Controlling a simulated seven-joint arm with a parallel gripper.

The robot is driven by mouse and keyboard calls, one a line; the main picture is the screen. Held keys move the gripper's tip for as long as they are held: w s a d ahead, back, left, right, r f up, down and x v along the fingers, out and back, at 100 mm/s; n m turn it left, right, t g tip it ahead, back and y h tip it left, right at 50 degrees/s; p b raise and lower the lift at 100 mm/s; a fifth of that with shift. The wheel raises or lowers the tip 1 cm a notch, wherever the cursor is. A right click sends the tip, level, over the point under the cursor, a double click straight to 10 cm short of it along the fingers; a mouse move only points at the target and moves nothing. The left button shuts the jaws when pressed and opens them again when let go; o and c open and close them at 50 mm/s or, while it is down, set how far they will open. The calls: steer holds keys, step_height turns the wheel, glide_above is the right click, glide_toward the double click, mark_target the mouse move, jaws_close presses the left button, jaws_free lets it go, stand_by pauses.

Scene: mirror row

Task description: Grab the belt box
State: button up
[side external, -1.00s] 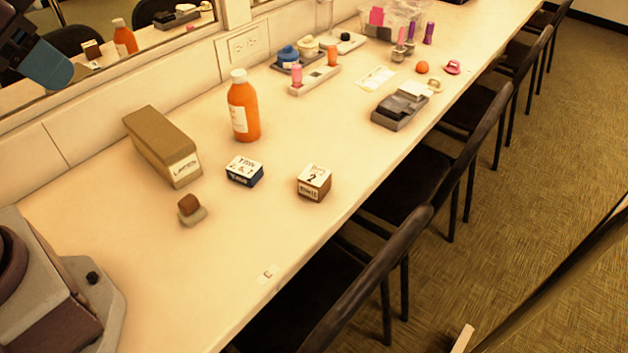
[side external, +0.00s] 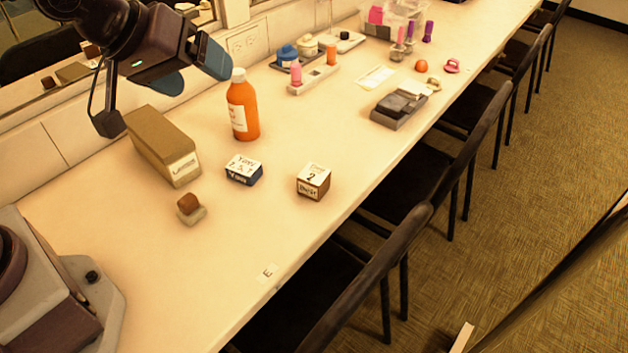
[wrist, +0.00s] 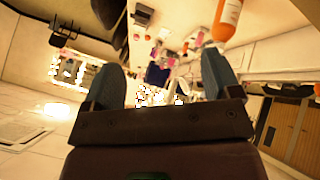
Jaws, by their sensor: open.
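No label clearly reads "belt", so I cannot tell for certain which box is the belt box. A long brown box (side external: 163,147) with a white end label lies near the wall. My gripper (side external: 197,79) is open, with blue fingers, above the back of the counter near the bottle. In the wrist view my gripper (wrist: 160,72) has nothing between its fingertips.
An orange bottle (side external: 243,108) stands behind the small boxes and shows in the wrist view (wrist: 228,20). A small brown block (side external: 189,207) on a grey base sits at the left. Chairs (side external: 430,180) line the front edge. The front-left counter is mostly clear.

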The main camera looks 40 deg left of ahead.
steer(key=w+d+f+n+t+h, duration=0.2)
steer(key=w+d+f+n, duration=0.25)
steer(key=f+n, duration=0.25)
steer(key=w+d+f+n+t+h, duration=0.1)
steer(key=w+d+f+n, duration=0.35)
steer(key=f+n, duration=0.2)
steer(key=n+t+y, duration=0.3)
steer(key=n+y, duration=0.2)
steer(key=n, duration=1.2)
glide_toward(316, 175)
steer(key=shift+s+d+r, duration=0.1)
steer(key=shift+s+d, duration=0.1)
steer(key=shift+d, duration=0.2)
steer(key=shift+s+d+r, duration=0.15)
steer(key=shift+d, duration=0.3)
steer(key=shift+s+a+f+n+g+y, duration=0.15)
steer(key=shift+a+f+n+g+y, duration=0.2)
steer(key=shift+n+y, duration=0.3)
steer(key=x, duration=0.7)
steer(key=shift+a+x, duration=0.15)
steer(key=shift+x, duration=1.25)
steer(key=shift+a+x, duration=0.1)
steer(key=shift+x, duration=1.3)
steer(key=shift+r, duration=0.2)
steer(key=shift+c, duration=0.5)
